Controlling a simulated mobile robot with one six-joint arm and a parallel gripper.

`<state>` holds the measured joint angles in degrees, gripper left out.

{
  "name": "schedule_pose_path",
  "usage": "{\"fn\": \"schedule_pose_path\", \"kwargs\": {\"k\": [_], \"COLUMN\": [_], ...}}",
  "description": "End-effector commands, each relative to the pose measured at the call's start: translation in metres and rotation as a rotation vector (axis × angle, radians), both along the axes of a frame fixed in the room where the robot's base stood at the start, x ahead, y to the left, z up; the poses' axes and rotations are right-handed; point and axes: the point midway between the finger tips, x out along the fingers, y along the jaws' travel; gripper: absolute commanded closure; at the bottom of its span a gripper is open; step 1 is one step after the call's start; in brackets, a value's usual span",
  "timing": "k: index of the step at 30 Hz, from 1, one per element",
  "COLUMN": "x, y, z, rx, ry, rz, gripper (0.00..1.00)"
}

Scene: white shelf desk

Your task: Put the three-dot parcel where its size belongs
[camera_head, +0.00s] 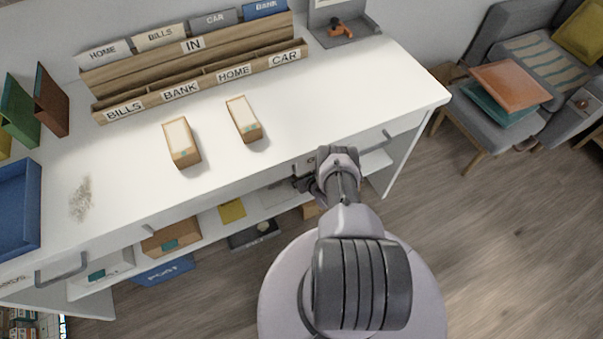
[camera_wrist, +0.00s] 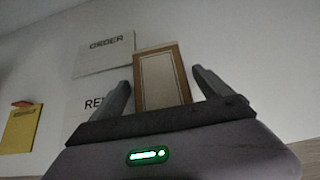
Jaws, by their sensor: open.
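Two cream-topped brown parcels stand on the white desk in the head view, the left parcel (camera_head: 181,142) and the right parcel (camera_head: 243,118). Each has a small teal mark at its near end; dots cannot be made out. My gripper (camera_head: 301,184) is at the desk's front edge, low by the shelf opening, partly hidden by my arm. In the wrist view my gripper (camera_wrist: 163,95) is open, with a brown-edged, cream-panelled parcel (camera_wrist: 161,78) showing between its fingers. I cannot tell whether the fingers touch it. No dots show on it.
A wooden sorter (camera_head: 190,75) labelled BILLS, BANK, HOME, CAR stands at the back. A blue tray (camera_head: 18,205) is at the left. The lower shelf holds a brown box (camera_head: 170,238) and a yellow item (camera_head: 232,210). An ORDER sheet (camera_wrist: 104,55) shows in the wrist view.

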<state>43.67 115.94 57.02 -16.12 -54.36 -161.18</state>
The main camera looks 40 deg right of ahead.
Motion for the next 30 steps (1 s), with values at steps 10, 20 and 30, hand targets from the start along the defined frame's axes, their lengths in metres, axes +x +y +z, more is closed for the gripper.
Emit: {"fn": "schedule_pose_path", "kwargs": {"k": [10,20,30], "x": [-0.057,-0.092,-0.092], "y": [0.016,0.026,0.026], "z": [0.053,0.073,0.072], "rx": [0.003,0.001,0.001], "ry": [0.002,0.0,0.0], "rz": [-0.003,-0.001,-0.001], "gripper": [0.1,0.1,0.1]}}
